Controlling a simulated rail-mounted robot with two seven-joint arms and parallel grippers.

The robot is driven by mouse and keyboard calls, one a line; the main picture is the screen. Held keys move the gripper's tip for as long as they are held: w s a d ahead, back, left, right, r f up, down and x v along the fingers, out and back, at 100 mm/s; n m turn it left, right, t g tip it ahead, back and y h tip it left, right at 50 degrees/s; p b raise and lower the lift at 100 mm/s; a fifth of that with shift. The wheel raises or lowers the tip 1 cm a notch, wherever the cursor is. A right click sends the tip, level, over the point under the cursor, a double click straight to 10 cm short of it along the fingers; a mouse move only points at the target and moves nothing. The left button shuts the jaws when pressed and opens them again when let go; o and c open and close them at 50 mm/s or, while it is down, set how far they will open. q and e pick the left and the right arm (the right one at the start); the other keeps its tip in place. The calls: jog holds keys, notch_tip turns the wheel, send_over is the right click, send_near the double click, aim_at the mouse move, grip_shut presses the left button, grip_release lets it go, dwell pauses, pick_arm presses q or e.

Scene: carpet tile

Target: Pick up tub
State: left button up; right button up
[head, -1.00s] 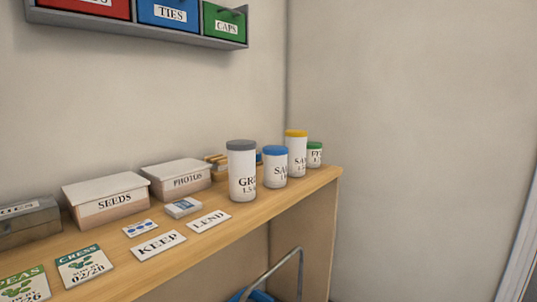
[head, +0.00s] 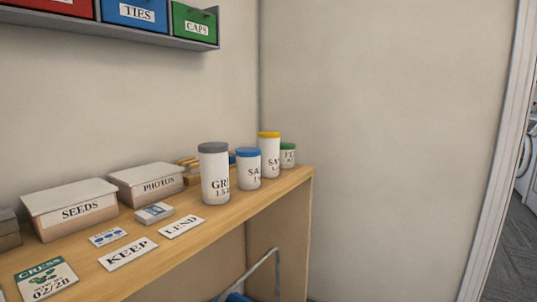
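Several white tubs stand upright in a cluster at the right end of a wooden shelf top (head: 185,243). The tub with the grey lid (head: 215,178) is the largest and nearest, its label partly readable as "GR". To its right are a tub with a blue lid (head: 248,172), a taller tub with a yellow lid (head: 269,155) and a small tub with a green lid (head: 288,157). The labels are partly turned away or hidden. Neither of my grippers shows in the head view.
A SEEDS box (head: 75,210) and a PHOTOS box (head: 147,184) stand along the wall. KEEP (head: 128,254) and LEND (head: 181,227) cards and a CRESS packet (head: 46,278) lie in front. A drawer rack (head: 130,35) hangs above. A doorway opens at the far right.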

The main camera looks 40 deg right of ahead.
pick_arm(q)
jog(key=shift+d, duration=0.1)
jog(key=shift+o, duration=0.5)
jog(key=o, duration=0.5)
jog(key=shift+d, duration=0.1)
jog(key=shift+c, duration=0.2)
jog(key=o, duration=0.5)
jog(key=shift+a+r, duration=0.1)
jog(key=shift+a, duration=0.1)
